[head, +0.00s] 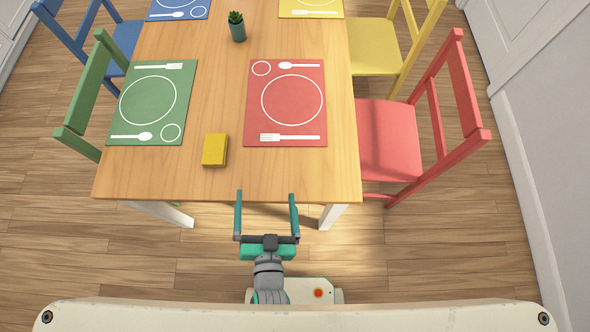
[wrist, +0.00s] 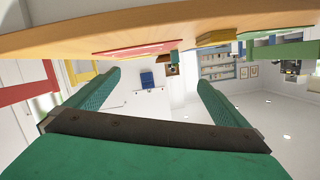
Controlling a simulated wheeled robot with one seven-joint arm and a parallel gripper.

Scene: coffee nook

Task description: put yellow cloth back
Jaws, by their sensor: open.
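The yellow cloth (head: 214,150) looks like a small folded block. It lies flat on the wooden table, near the front edge, between the green and red placemats. A yellow shape that looks like it also shows in the wrist view (wrist: 217,38), near the tabletop. My gripper (head: 266,196) is open and empty at the table's front edge, to the right of the cloth and nearer to me, not touching it. In the wrist view my gripper's two green fingers (wrist: 158,82) stand wide apart with nothing between them.
The wooden table (head: 225,185) holds a green placemat (head: 118,110), a red placemat (head: 255,125), blue and yellow placemats further back, and a potted plant (head: 237,30). A red chair (head: 388,140) stands right, a green chair (head: 88,95) left. Floor in front is clear.

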